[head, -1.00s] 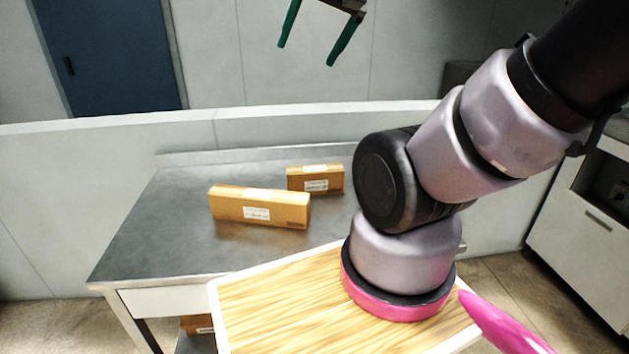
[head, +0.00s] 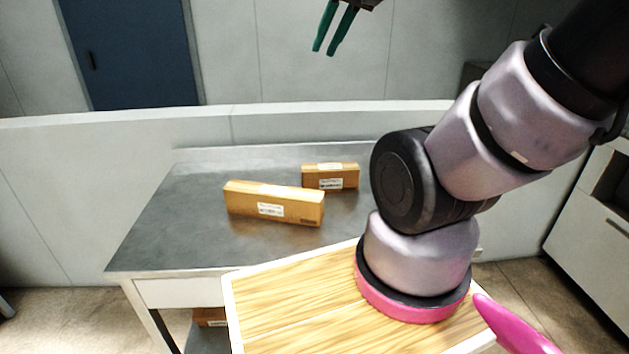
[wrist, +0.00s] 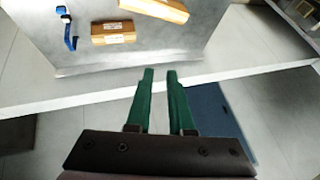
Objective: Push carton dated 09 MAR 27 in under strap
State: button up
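Two brown cartons with white labels lie on the grey metal table. The longer carton (head: 245,205) is nearer; the smaller carton (head: 313,182) is behind it to the right. The wrist view also shows the longer carton (wrist: 155,9) and the smaller one (wrist: 113,38). Their dates are too small to read. A blue strap (wrist: 71,38) stands on the table beside the smaller carton, apart from it; my arm seems to hide it in the head view. My gripper (head: 324,52) is in the air beyond the table, empty, its green fingers (wrist: 160,70) a narrow gap apart.
A low pale wall (head: 110,140) runs behind the table (head: 180,240). Another brown box (head: 210,316) is on the shelf below. My wooden-topped base is in front. The table's left part is clear. A white cabinet (head: 590,235) stands at right.

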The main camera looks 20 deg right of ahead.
aim_at(352, 179)
jog(key=w+f+n, duration=0.1)
jog(key=w, duration=0.2)
jog(key=w+f+n+g, duration=0.1)
jog(key=w+n, duration=0.1)
jog(key=w, duration=0.2)
jog(key=w+f+n+g+h, duration=0.1)
jog(key=w+f+n, duration=0.1)
jog(key=w, duration=0.2)
jog(key=shift+w+d, duration=0.2)
jog(key=shift+d, duration=0.05)
grip_shut()
jog(key=w+f+n+g, duration=0.4)
jog(key=w+f+n, duration=0.5)
jog(key=w+f, duration=0.9)
jog(key=f+n, duration=0.1)
jog(key=f, duration=0.7)
jog(key=a+f+n, duration=0.1)
jog(key=f, duration=0.7)
jog(key=w+f+n, duration=0.1)
jog(key=f+n, duration=0.1)
jog(key=f, duration=0.6)
jog(key=shift+w+a+f+g+h, duration=0.1)
jog(key=shift+a+f+g+h, duration=0.3)
jog(key=shift+s+d, duration=0.15)
jog(key=shift+d, duration=0.5)
jog(key=shift+s+d, duration=0.15)
jog(key=shift+d, duration=0.45)
jog(key=shift+s+d, duration=0.25)
jog(key=shift+d, duration=0.4)
jog(key=shift+d, duration=0.1)
